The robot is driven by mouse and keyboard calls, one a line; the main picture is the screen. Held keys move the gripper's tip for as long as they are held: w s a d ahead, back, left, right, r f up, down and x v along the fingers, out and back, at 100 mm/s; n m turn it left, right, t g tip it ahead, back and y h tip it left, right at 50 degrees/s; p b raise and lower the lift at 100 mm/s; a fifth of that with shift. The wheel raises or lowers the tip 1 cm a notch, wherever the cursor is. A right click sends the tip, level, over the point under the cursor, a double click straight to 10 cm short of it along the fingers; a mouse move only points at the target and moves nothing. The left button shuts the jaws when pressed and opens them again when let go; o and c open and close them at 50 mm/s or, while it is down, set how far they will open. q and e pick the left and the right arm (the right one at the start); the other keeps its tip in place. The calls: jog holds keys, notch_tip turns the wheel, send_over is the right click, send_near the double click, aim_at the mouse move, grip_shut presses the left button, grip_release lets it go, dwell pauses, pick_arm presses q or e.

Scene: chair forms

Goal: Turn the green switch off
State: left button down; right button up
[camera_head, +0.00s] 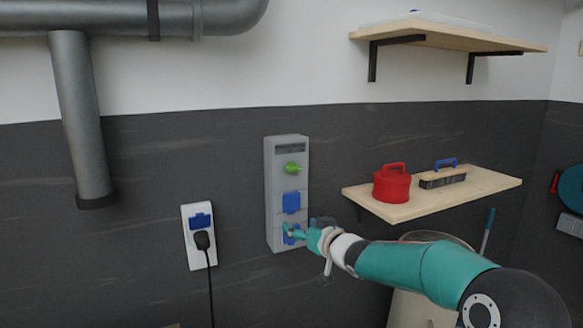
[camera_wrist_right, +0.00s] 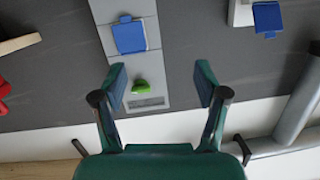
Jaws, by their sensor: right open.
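The green switch (camera_head: 292,168) is a small knob near the top of a grey wall-mounted box (camera_head: 273,205), with its handle lying roughly sideways. In the right wrist view, which sees the box upside down, the green switch (camera_wrist_right: 141,87) lies between the fingers, nearer the left one. My right gripper (camera_head: 293,234) is in front of the lower part of the box, below the switch. In its wrist view the right gripper (camera_wrist_right: 160,80) is open and empty, its fingers spread apart. My left gripper is in neither view.
Blue socket covers (camera_head: 291,202) sit below the switch; one shows in the wrist view (camera_wrist_right: 129,36). A white socket (camera_head: 194,250) with a black plug is left of the box. A wooden shelf (camera_head: 440,205) with a red container (camera_head: 392,187) and brush (camera_head: 443,178) is right.

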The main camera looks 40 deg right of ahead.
jog(key=s+d+r+t+h, duration=0.1)
jog(key=s+d+r+h, duration=0.2)
jog(key=r, duration=0.7)
jog(key=y+p, duration=0.1)
jog(key=p, duration=0.6)
send_near(295, 169)
jog(key=x, duration=0.9)
jog(key=shift+w+r, duration=0.1)
jog(key=shift+r, duration=0.1)
jog(key=shift+w+d+f+p, duration=0.1)
jog(key=shift+w+f+p, duration=0.05)
jog(key=shift+w+p, duration=0.25)
